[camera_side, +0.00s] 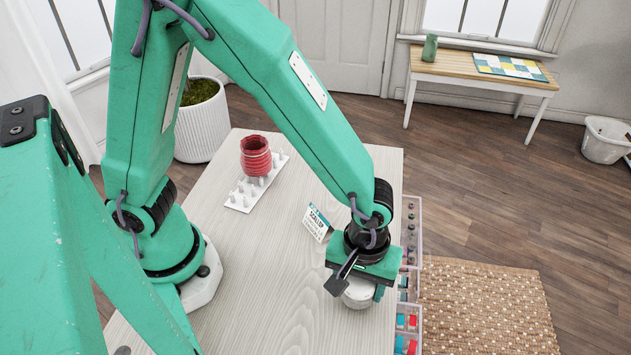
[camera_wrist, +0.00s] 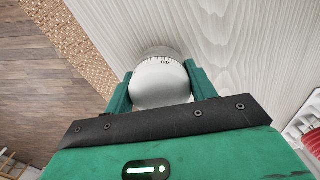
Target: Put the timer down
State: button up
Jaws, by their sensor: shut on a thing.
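The timer (camera_side: 358,293) is a white, rounded thing below my gripper (camera_side: 360,284) near the right edge of the cabinet top. In the wrist view the timer (camera_wrist: 158,84) sits between the two green fingers of my gripper (camera_wrist: 159,86), and a scale with dark marks shows along its far rim. My gripper is shut on it. The timer is at or just above the pale wood top (camera_side: 270,290); I cannot tell if its base touches.
A small printed card (camera_side: 317,223) stands just behind my gripper. Open drawers with spools (camera_side: 408,318) stick out along the right edge. The top's front middle is clear.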

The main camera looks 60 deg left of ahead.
jog(key=shift+f, duration=1.1)
jog(key=shift+f, duration=0.1)
jog(key=o, duration=1.1)
jog(key=shift+f, duration=0.1)
jog(key=shift+r, duration=6.2)
